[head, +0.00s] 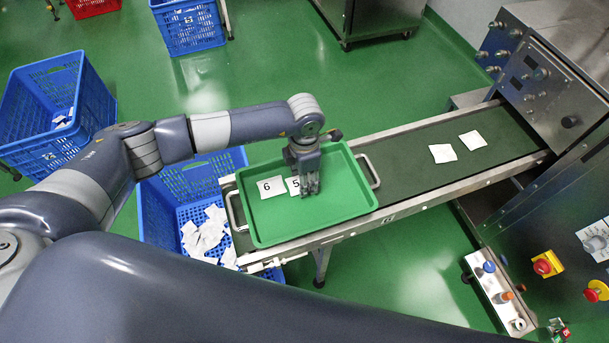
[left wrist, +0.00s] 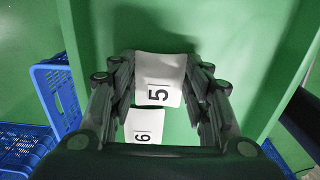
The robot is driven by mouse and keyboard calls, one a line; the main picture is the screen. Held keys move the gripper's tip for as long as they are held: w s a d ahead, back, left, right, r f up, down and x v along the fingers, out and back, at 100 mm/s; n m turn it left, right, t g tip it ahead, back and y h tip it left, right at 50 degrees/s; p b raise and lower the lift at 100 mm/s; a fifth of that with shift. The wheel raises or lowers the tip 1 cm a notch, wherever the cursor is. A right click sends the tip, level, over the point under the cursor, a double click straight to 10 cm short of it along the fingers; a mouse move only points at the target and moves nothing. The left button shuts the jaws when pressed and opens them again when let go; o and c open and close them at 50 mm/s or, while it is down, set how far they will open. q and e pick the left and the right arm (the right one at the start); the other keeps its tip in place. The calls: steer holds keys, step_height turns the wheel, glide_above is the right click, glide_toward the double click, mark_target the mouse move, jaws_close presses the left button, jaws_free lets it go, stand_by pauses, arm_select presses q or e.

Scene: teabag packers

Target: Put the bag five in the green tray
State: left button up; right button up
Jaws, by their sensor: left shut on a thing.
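Bag five (head: 293,186) is a white teabag packet marked 5. It is over the green tray (head: 330,208), beside bag six (head: 270,188), which lies in the tray. My left gripper (head: 311,189) points down inside the tray's outline and covers part of bag five. In the left wrist view, bag five (left wrist: 158,72) is between the fingers of my left gripper, which is shut on it. Bag six (left wrist: 144,128) shows just below it there. I cannot tell whether bag five touches the tray floor. My right gripper is not in view.
The tray sits on the near end of a conveyor (head: 405,165). Two blank white bags (head: 443,153) (head: 473,140) lie farther along it, towards a steel machine (head: 560,70). A blue crate (head: 160,212) with loose bags stands below the conveyor's left end.

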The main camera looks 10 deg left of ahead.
arm_select(q)
steer(key=shift+f, duration=0.1)
steer(key=o, duration=0.6)
steer(key=shift+r, duration=0.2)
steer(key=shift+w+r, duration=0.1)
steer(key=shift+r, duration=0.25)
step_height(320, 180, up, 11)
steer(key=shift+r+b, duration=0.15)
steer(key=shift+b, duration=0.5)
